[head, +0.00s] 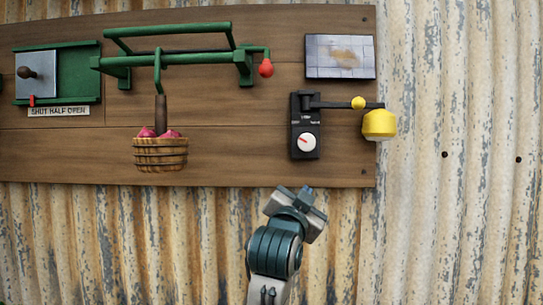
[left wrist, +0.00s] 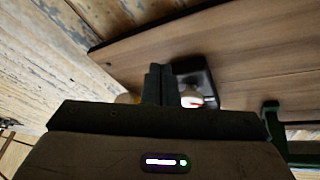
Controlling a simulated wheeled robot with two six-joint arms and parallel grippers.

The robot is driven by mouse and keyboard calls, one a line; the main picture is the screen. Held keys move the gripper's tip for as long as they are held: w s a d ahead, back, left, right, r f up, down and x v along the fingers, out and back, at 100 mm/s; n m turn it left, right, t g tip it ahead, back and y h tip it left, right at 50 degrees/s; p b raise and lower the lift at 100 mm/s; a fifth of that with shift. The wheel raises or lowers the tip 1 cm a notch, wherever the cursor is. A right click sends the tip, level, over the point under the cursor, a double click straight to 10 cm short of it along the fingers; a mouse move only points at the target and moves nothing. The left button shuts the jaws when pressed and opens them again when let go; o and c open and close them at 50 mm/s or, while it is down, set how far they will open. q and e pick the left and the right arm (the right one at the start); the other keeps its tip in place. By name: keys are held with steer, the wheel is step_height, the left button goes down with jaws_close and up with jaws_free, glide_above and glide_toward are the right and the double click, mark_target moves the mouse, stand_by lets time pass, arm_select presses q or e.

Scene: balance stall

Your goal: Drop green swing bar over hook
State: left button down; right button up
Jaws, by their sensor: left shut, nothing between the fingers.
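The green swing bar (head: 170,30) is at the top left of the board in the head view. It stands raised above a lower green rail (head: 170,59), with its arms reaching down to the rail's ends. A short green arm with a red ball (head: 266,68) is at the rail's right end. A green hook-shaped piece (head: 158,70) with a brown grip hangs at the rail, above a basket. My left gripper (head: 306,197) is shut and empty, below the board's lower edge and well away from the bar. Its closed fingers also show in the left wrist view (left wrist: 160,84).
A black dial box (head: 305,142) with a lever and yellow weight (head: 379,125) is above my left gripper. A basket (head: 160,155) with pink items, a sliding shutter (head: 36,75) and a grey panel (head: 340,57) are also on the board. Corrugated wall (head: 460,200) surrounds it.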

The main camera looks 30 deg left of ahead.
arm_select(q)
steer(key=s+r+t+y, duration=0.1)
steer(key=s+r, duration=0.3)
steer(key=r, duration=0.4)
steer(key=s+r+n+t+y, duration=0.15)
steer(key=s+r, duration=0.25)
steer(key=r, duration=0.4)
steer(key=s+r+t+y, duration=0.2)
steer(key=s+r, duration=0.2)
steer(key=r, duration=0.5)
steer(key=a+p+x, duration=0.1)
steer(key=p+x, duration=0.7)
steer(key=x, duration=0.3)
steer(key=f, duration=0.1)
steer(key=a+f, duration=0.1)
steer(key=f, duration=0.1)
steer(key=f+p, duration=0.1)
steer(key=shift+a+f, duration=0.4)
steer(key=shift+d, duration=0.15)
